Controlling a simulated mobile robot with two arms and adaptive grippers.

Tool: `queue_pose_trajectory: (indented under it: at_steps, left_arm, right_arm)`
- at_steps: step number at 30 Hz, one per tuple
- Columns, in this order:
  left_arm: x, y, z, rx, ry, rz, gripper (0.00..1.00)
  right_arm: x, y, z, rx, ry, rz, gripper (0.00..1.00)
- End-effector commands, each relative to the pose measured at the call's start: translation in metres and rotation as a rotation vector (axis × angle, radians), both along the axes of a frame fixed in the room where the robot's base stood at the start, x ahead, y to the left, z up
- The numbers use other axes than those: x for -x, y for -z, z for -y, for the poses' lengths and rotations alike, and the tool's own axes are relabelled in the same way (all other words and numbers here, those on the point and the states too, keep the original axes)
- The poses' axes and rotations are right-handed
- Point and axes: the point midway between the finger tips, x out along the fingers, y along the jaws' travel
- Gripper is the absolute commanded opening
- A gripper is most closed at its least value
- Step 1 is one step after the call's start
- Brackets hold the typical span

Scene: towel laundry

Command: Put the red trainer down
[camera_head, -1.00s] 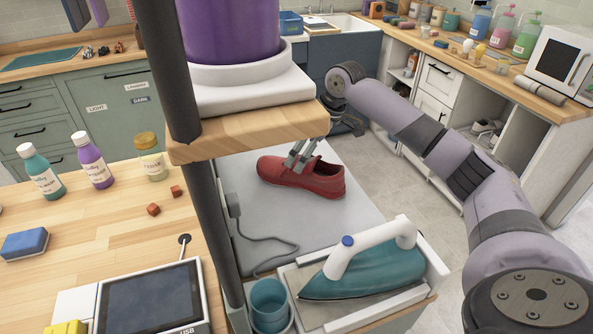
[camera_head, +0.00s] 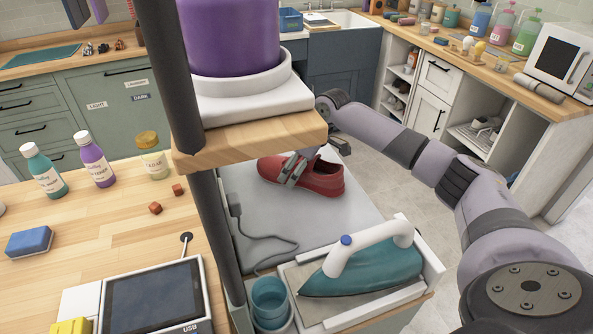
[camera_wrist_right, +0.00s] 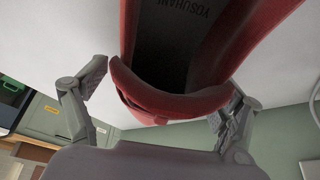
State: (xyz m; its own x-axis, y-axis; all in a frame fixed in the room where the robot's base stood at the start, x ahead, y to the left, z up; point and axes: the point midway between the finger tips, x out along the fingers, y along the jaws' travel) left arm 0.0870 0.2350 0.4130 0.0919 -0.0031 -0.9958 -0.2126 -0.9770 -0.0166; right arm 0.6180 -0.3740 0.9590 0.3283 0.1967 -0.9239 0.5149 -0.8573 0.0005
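The red trainer (camera_head: 318,178) lies on the light grey top (camera_head: 300,215) in the middle of the head view, sole down as far as I can see. My right gripper (camera_head: 292,169) is at the trainer, its fingers low over the upper; the wooden shelf partly hides its wrist. In the right wrist view the trainer (camera_wrist_right: 170,102) sits between the two spread fingers, with a visible gap at the left finger. Contact at the right finger is unclear. My left gripper is out of view.
A teal iron (camera_head: 365,270) on its tray and a blue cup (camera_head: 270,298) stand in front of the trainer. A wooden shelf (camera_head: 255,137) with a purple container (camera_head: 230,40) overhangs from the left. A cable (camera_head: 262,243) lies on the grey top.

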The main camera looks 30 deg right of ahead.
Motion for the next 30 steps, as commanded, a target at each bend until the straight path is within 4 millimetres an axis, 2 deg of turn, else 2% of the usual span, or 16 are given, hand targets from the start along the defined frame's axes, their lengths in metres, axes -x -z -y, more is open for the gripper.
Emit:
queue_pose_trajectory:
  at_steps: [2,26,30]
  left_arm:
    - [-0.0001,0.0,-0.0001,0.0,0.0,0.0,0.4]
    - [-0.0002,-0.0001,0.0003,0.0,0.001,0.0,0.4]
    - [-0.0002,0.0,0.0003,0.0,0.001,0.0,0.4]
  right_arm:
    - [0.0,-0.0004,0.0001,0.0,0.0,0.0,0.78]
    - [-0.0005,-0.0015,0.0006,0.001,0.001,0.003,0.25]
    - [-0.0005,-0.0017,0.0005,0.001,0.001,0.003,0.25]
